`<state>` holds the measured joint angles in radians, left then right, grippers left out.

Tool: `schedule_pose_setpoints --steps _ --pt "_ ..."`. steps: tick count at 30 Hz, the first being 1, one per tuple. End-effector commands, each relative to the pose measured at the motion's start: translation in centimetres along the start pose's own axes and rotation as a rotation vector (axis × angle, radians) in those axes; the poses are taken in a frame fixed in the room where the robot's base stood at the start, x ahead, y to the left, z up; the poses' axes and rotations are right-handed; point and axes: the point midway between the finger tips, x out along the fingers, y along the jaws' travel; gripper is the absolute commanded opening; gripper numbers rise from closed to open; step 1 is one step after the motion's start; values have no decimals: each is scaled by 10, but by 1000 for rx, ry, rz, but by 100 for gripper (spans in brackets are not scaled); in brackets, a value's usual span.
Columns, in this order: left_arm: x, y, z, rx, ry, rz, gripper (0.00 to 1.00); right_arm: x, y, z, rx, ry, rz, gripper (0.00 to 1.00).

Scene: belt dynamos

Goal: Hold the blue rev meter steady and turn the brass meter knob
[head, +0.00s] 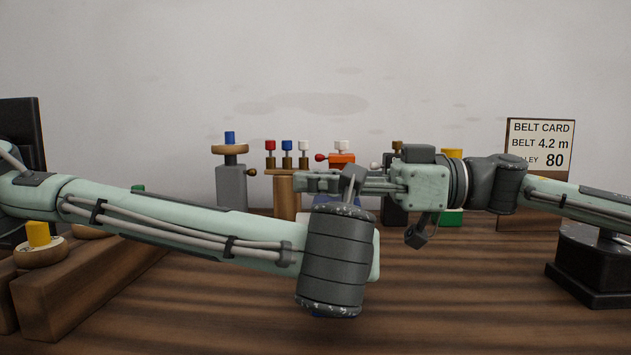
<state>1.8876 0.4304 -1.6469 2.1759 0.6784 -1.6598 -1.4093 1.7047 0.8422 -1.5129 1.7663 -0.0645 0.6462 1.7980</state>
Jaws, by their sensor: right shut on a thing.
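My right gripper (303,182) reaches in from the right with its fingers level and pointing left. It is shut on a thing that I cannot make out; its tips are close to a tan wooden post. A blue patch (336,203), perhaps part of the blue rev meter, shows below its fingers, mostly hidden by my arms. A small brass knob (253,172) sticks out of the right side of a grey block; I cannot tell whether it is the meter knob. My left arm crosses the front, and its wrist hides its own gripper.
The grey block (231,187) carries a wooden disc and blue peg. The wooden post (284,198) stands beside it, near red, blue and white pegs. A belt card (540,143) stands back right, a black base (592,268) at right. The front right tabletop is clear.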

Motion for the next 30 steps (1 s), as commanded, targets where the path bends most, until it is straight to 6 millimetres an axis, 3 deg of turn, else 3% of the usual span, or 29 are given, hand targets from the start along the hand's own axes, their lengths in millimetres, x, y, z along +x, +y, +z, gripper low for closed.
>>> schedule_pose_setpoints --steps 8,21,30 --pt "1 1 -2 1 5 2 0 0 0 0 0 -1 15 0" --pt "1 0 -2 2 5 2 0 -1 11 0 -3 -2 348 0" --pt "1 0 -2 2 5 1 0 -3 14 1 0 -1 398 0"
